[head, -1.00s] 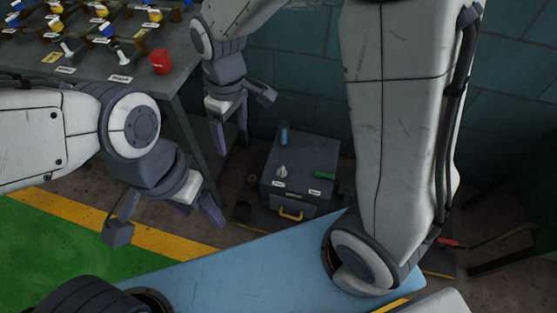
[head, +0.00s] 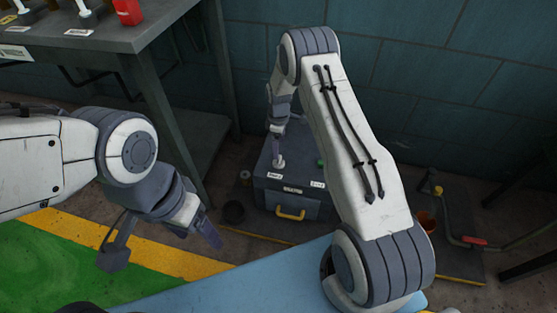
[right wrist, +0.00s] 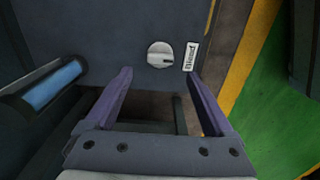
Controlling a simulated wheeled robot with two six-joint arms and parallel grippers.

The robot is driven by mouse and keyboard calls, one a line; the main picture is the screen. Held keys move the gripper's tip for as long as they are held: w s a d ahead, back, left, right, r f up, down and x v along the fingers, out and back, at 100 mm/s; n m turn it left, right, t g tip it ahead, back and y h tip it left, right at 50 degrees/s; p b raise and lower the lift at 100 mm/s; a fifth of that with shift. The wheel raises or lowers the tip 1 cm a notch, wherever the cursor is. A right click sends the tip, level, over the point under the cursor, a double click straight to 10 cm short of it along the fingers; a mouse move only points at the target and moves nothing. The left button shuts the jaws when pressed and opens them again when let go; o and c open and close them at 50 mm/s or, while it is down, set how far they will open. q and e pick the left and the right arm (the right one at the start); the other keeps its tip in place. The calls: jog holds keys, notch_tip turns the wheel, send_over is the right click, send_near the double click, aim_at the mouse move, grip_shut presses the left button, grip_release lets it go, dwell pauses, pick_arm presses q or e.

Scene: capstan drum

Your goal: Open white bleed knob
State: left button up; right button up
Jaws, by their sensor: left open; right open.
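The white bleed knob (head: 279,160) stands on the top of a grey box (head: 290,187) on the floor, beside a small white label. In the right wrist view the knob (right wrist: 160,54) is a round white dial with a dark slot, next to a label reading "Bleed" (right wrist: 191,56). My right gripper (right wrist: 160,76) is open and empty; its fingertips point toward the knob, which shows between and beyond them, apparently untouched. My left gripper (head: 207,232) is open and empty, left of the box.
A green part (head: 320,163) shows on the box, partly behind my right arm. A yellow handle (head: 290,214) is on its front. A blue cylinder (right wrist: 52,88) shows in the right wrist view. A workbench (head: 110,45) stands at upper left.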

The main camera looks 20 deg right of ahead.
aim_at(279, 162)
notch_tip(279, 162, down, 7)
jog(key=shift+r+b, duration=0.1)
jog(key=shift+b, duration=0.85)
jog(key=c, duration=1.4)
